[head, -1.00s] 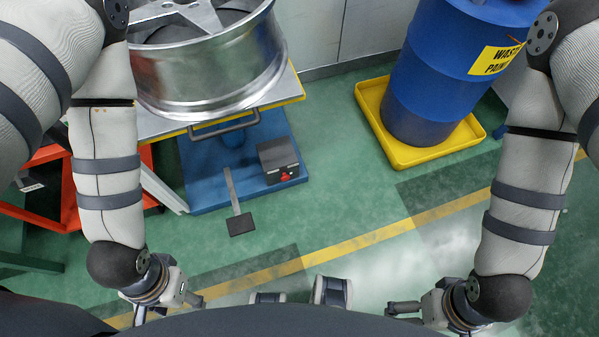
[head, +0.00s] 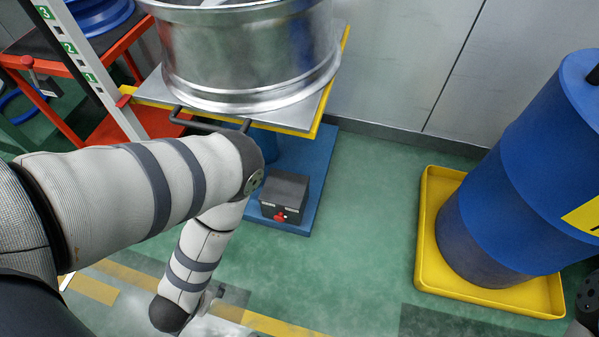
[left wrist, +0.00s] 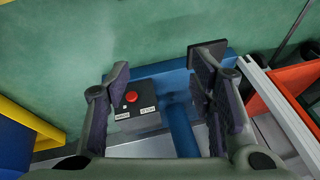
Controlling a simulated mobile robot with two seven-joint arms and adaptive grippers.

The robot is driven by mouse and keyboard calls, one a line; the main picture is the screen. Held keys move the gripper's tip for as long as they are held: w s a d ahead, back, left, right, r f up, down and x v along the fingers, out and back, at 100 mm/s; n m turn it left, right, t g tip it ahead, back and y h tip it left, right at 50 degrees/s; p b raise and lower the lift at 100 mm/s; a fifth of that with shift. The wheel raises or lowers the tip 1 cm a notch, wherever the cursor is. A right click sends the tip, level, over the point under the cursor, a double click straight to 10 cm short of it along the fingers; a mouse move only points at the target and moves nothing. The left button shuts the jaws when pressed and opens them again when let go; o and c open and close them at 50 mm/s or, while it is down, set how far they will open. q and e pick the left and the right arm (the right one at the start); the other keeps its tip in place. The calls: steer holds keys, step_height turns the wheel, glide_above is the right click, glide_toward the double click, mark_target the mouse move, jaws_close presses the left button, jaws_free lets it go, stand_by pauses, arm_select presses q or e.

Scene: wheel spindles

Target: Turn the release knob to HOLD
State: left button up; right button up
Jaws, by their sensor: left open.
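The red release knob (head: 281,217) sits on the front of a dark box (head: 285,190) on the blue base of the wheel stand. In the left wrist view the knob (left wrist: 131,97) shows between the open fingers, nearer the left one. Two white labels (left wrist: 147,110) are beside it, too small to read. The knob's setting cannot be told. My left gripper (left wrist: 163,78) is open and empty, apart from the knob and facing the box. In the head view only a small part of it shows past my forearm.
A silver wheel (head: 250,60) rests on the stand's yellow-edged top (head: 325,110), above the box. A blue drum (head: 520,190) stands in a yellow tray (head: 430,230) on the right. A red rack (head: 110,130) is at left. Green floor between box and tray is clear.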

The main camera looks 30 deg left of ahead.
arm_select(q)
steer(key=w+f+t+b, duration=0.3)
steer(key=w+f+b, duration=0.15)
steer(key=f, duration=0.25)
steer(key=w+f+t+b, duration=0.3)
steer(key=w+f+b, duration=0.15)
steer(key=f, duration=0.35)
steer(key=n+t+y+b, duration=0.1)
steer(key=t+b, duration=0.7)
steer(key=b, duration=0.3)
glide_toward(279, 220)
steer(key=b+x, duration=0.2)
steer(key=x, duration=0.7)
steer(key=shift+a+r, duration=0.1)
steer(key=shift+n, duration=0.3)
steer(key=c, duration=1.1)
arm_select(e)
steer(key=s+f+g, duration=0.1)
steer(key=s+f, duration=0.2)
steer(key=f, duration=0.7)
steer(key=s+a+f+g, duration=0.1)
steer(key=s+f+g, duration=0.1)
steer(key=f, duration=0.8)
steer(key=shift+s+g, duration=0.3)
steer(key=shift+s, duration=0.3)
